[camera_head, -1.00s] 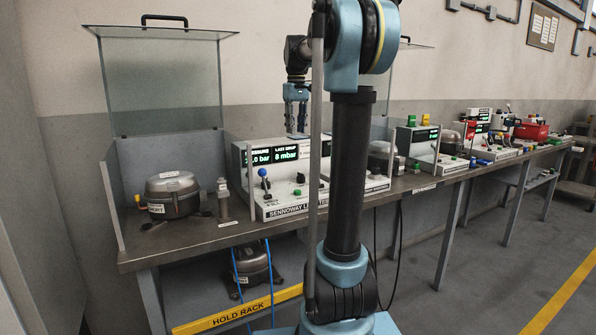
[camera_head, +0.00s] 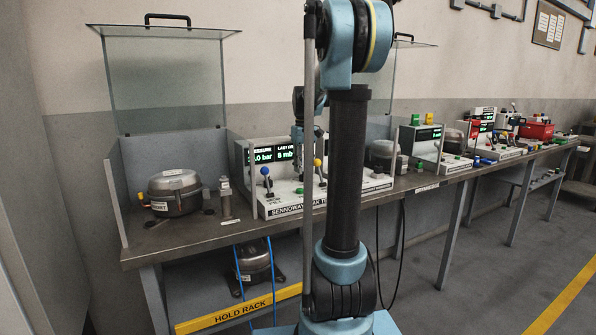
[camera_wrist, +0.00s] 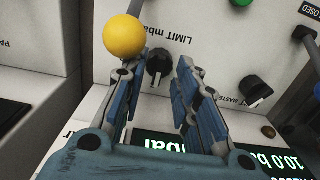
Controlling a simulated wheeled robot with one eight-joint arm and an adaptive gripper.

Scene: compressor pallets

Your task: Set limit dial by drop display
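The black limit dial (camera_wrist: 158,68), under the label "LIMIT mbar", is on the white sloping panel in the wrist view. My gripper (camera_wrist: 174,62) is open, its fingertips close over the panel. The dial shows between the fingers, nearer the left one; contact cannot be told. The drop display (camera_head: 288,152) reads 8 mb, its end hidden by my arm; the pressure display (camera_head: 263,155) beside it is partly cut off. In the head view my gripper (camera_head: 303,145) is low over the tester (camera_head: 285,210), with the dial hidden.
A yellow ball knob (camera_wrist: 123,37) stands close to my left finger. In the head view a blue-knobbed lever (camera_head: 265,171) stands at the tester's left. A compressor (camera_head: 174,190) sits under the raised clear cover (camera_head: 165,80).

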